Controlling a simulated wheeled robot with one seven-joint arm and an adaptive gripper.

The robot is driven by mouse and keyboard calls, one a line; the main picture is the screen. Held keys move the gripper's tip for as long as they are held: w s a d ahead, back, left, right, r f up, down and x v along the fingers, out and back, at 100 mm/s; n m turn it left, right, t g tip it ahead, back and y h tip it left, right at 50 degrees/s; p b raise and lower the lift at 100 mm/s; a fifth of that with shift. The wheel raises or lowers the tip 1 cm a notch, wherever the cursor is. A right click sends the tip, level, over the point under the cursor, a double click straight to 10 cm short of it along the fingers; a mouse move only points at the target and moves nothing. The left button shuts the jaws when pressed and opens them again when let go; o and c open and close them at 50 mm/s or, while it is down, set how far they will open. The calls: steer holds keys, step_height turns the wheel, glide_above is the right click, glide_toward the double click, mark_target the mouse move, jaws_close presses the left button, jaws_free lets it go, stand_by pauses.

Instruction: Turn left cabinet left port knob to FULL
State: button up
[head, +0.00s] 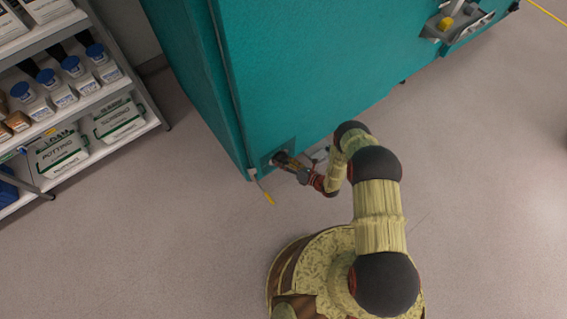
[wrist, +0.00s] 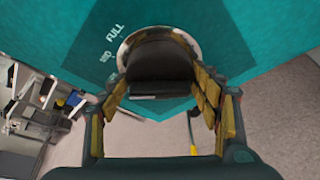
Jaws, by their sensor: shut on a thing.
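The left port knob (wrist: 158,68) is a dark round knob inside a pale metal ring, on a dark teal plate on the teal cabinet (head: 280,75). White lettering FULL (wrist: 115,33) is printed to the upper left of the knob, with another, partly readable mark, MID (wrist: 106,56), below it. My gripper (wrist: 160,95) has its yellow-padded fingers on both sides of the knob, shut on it. In the head view my gripper (head: 283,160) reaches the plate low on the cabinet front; the knob is mostly hidden there. I cannot tell which mark the knob points at.
A yellow-tipped lever (head: 268,197) hangs at the cabinet's lower corner, left of my gripper. A shelf rack (head: 75,105) with blue-lidded jars and potting bags stands at the left. A grey tray (head: 452,22) juts out at the upper right. The floor between is clear.

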steer(key=m+y, duration=0.1)
steer(key=m, duration=0.2)
steer(key=shift+f+y, duration=0.15)
steer(key=shift+y, duration=0.25)
steer(key=m+y, duration=0.1)
steer(key=m, duration=0.3)
steer(key=shift+m+y, duration=0.3)
steer(key=shift+y, duration=0.1)
steer(key=shift+w, duration=0.1)
steer(key=o, duration=0.9)
steer(key=shift+d, duration=0.15)
steer(key=v, duration=1.2)
steer(key=shift+f, duration=0.15)
